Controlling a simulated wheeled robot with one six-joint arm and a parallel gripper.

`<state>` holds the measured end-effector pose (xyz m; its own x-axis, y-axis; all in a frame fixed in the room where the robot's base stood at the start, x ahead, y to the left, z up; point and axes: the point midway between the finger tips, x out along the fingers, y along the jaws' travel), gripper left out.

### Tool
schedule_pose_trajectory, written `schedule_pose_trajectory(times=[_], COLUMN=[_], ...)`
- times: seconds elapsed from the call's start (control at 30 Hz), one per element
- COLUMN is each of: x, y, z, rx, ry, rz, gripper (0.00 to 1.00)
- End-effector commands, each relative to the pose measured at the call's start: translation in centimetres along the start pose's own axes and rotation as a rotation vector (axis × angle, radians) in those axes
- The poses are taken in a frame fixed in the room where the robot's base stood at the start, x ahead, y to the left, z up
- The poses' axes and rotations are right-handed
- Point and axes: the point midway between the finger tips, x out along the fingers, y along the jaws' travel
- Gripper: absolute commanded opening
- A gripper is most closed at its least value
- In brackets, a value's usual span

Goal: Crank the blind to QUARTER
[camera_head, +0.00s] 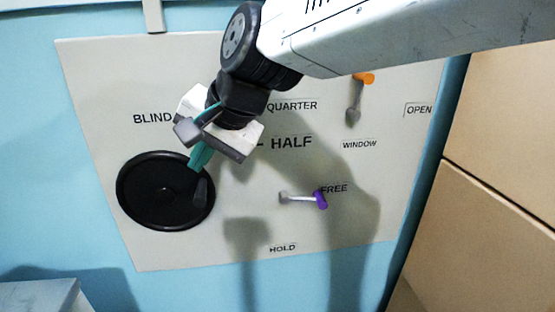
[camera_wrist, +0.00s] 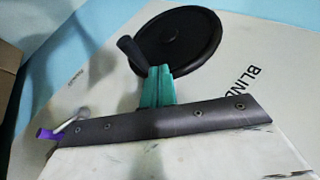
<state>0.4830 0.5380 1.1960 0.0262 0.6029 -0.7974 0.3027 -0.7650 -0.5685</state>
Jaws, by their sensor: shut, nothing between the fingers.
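The blind's crank is a black round wheel (camera_head: 150,190) with a stubby dark handle (camera_head: 201,192) near its right rim, on a pale panel. In the wrist view the wheel (camera_wrist: 185,40) is at the top, its handle (camera_wrist: 131,52) standing out at left. The QUARTER label (camera_head: 292,106) is above the HALF label (camera_head: 291,143), right of my gripper (camera_head: 197,164). My gripper's teal fingers are shut and empty, just above the handle in the head view; they also show in the wrist view (camera_wrist: 159,72). Contact with the handle is unclear. My gripper and arm hide part of the panel.
An orange-tipped lever (camera_head: 356,98) by WINDOW and OPEN is at upper right. A purple-tipped lever (camera_head: 304,198) lies between FREE and HOLD. Cardboard boxes (camera_head: 497,215) stand at right. A grey surface (camera_head: 40,298) is at lower left.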

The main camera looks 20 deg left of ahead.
Motion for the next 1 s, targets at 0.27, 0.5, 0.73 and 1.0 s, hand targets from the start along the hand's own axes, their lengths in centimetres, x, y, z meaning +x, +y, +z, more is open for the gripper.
schedule_pose_trajectory(times=[0.27,0.5,0.73,1.0], x=[-6.4,-9.8,-7.7,-0.6], y=[0.9,1.8,5.0,12.7], z=[-0.6,-0.7,0.2,-2.5], rx=[0.003,0.004,-0.007,0.054], ry=[0.006,0.004,-0.009,0.326], rz=[-0.001,0.0,0.067,0.096], gripper=[0.0,0.0,0.39,0.39])
